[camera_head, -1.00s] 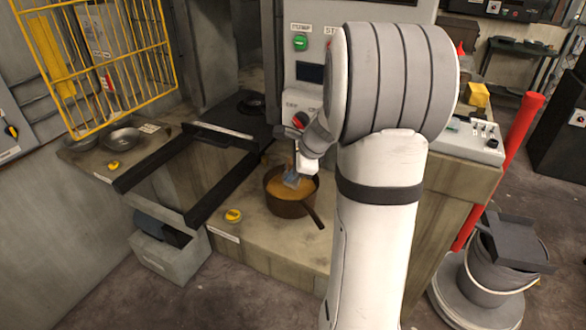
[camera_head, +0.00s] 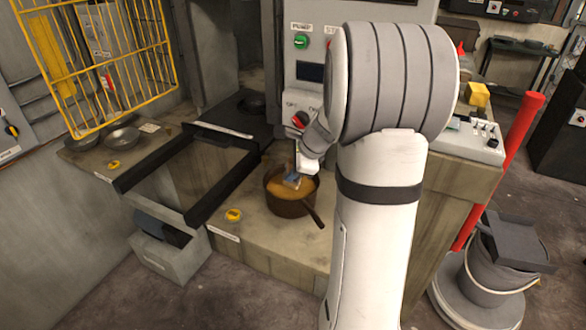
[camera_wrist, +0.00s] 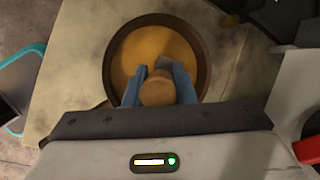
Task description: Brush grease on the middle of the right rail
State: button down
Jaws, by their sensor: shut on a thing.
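My gripper (camera_wrist: 157,84) is shut on the brush, whose round wooden handle end (camera_wrist: 157,92) shows between the blue fingers in the wrist view. A grey part of the brush (camera_wrist: 139,76) reaches down toward the orange-yellow grease (camera_wrist: 153,45) in the brown pot (camera_head: 287,207). In the head view the gripper (camera_head: 292,180) is over the inside of the pot. The bristle tips are hidden, so I cannot tell how deep they sit. The dark right rail (camera_head: 222,188) runs along the right side of the opening, left of the pot. The left rail (camera_head: 150,166) lies parallel to it.
A small yellow item (camera_head: 233,215) lies between the right rail and the pot. The pot's handle (camera_head: 314,217) points to the front right. Metal bowls (camera_head: 121,138) and a yellow cage (camera_head: 100,60) stand at left. A control panel (camera_head: 307,65) rises behind the pot.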

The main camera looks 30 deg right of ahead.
notch_tip(320, 180, up, 7)
jog(key=p, duration=0.6)
dwell(1.0)
